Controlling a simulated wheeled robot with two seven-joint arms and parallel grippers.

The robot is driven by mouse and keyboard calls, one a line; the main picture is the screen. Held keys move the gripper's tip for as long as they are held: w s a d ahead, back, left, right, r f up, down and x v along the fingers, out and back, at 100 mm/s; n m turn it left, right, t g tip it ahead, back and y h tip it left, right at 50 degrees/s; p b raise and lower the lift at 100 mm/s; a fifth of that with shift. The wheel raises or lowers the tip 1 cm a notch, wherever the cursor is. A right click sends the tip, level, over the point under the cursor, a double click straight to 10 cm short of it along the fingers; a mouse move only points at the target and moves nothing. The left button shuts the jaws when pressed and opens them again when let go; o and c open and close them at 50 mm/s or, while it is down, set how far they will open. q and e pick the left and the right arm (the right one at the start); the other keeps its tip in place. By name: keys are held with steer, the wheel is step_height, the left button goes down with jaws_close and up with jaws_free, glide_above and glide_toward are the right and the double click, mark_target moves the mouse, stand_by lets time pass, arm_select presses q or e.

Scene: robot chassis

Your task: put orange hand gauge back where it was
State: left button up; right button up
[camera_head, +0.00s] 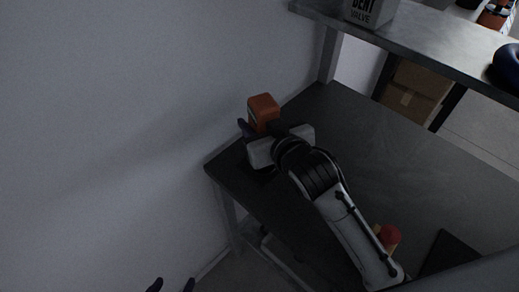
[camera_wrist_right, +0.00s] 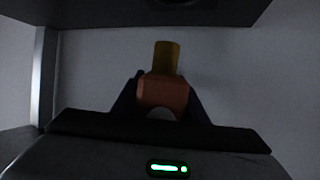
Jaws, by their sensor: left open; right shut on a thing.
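The orange hand gauge (camera_head: 263,109) is at the far left corner of the dark table, held in my right gripper (camera_head: 256,127). In the right wrist view its orange body (camera_wrist_right: 163,93) sits between the dark fingers of my right gripper (camera_wrist_right: 160,108), with a yellowish part pointing up. The fingers are shut on it. Whether it touches the tabletop cannot be told.
The dark table (camera_head: 380,140) is mostly clear. A red and yellow object (camera_head: 388,237) stands partly behind my right arm. A grey shelf (camera_head: 430,45) above holds a labelled valve box (camera_head: 370,11), a dark blue ring (camera_head: 508,65) and an orange item (camera_head: 495,17). A white wall is left.

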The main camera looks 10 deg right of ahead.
steer(key=shift+f+b, duration=0.4)
steer(key=shift+f, duration=2.75)
steer(key=shift+f, duration=0.1)
steer(key=o, duration=1.3)
steer(key=shift+f, duration=0.1)
steer(key=v, duration=1.2)
steer(key=shift+p, duration=0.3)
